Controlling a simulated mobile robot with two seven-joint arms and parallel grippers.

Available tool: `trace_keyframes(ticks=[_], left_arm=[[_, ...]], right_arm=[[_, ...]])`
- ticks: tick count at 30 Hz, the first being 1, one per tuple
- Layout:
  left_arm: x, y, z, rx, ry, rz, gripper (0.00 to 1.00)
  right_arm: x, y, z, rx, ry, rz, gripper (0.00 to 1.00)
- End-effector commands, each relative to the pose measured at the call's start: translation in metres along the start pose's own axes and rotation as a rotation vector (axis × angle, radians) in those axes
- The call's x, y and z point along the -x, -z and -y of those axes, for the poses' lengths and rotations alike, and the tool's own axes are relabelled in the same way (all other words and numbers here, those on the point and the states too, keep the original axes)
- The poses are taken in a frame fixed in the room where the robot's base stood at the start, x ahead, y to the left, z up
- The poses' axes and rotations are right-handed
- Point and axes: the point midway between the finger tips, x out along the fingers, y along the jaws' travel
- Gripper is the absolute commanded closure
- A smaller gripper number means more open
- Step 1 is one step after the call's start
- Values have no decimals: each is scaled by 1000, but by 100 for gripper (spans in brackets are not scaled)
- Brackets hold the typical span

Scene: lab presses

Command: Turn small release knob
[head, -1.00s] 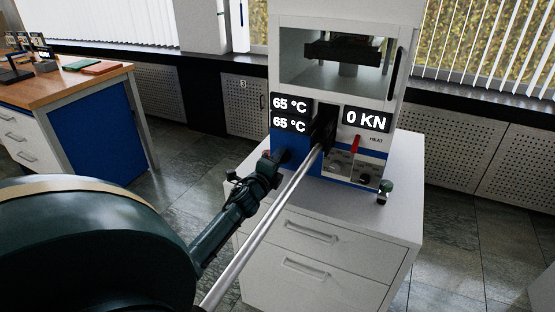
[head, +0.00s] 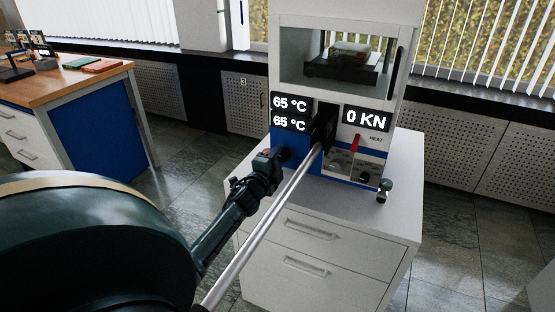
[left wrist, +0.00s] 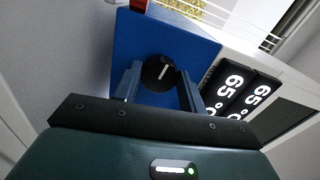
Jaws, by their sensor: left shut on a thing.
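The small release knob (left wrist: 158,73) is black and round with a white mark, on the blue lower-left panel of the press. In the left wrist view it sits between the two fingers of my left gripper (left wrist: 160,85), which is shut on it. In the head view my left gripper (head: 278,160) reaches the blue panel (head: 305,168) at the lower left of the press (head: 400,45), and it largely hides the knob. The displays (head: 290,113) read 65 °C twice, and the force display (head: 367,118) reads 0 KN. My right gripper is not in view.
A long metal lever (head: 270,218) runs from the press front toward me, close to the right of my left arm. The press stands on a white drawer cabinet (head: 320,240). A wooden-topped desk (head: 95,70) is at the left, with open floor between.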

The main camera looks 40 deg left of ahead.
Motion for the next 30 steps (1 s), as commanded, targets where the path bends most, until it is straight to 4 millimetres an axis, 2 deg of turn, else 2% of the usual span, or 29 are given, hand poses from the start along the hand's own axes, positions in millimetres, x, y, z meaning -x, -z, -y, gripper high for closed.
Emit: trace_keyframes(ticks=[2,3,11,18,22,26,30], left_arm=[[0,-1,1,-1,1,2,82],[0,-1,1,-1,1,2,58],[0,0,0,-2,1,1,37],[1,0,0,-2,0,0,37],[9,0,-1,-2,-2,0,37],[30,0,-1,-3,-3,1,37],[62,0,-2,-2,-3,1,37]], right_arm=[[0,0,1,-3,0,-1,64],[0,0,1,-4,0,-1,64],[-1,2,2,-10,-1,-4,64],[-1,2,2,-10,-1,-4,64],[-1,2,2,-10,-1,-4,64],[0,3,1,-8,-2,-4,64],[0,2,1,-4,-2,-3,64]])
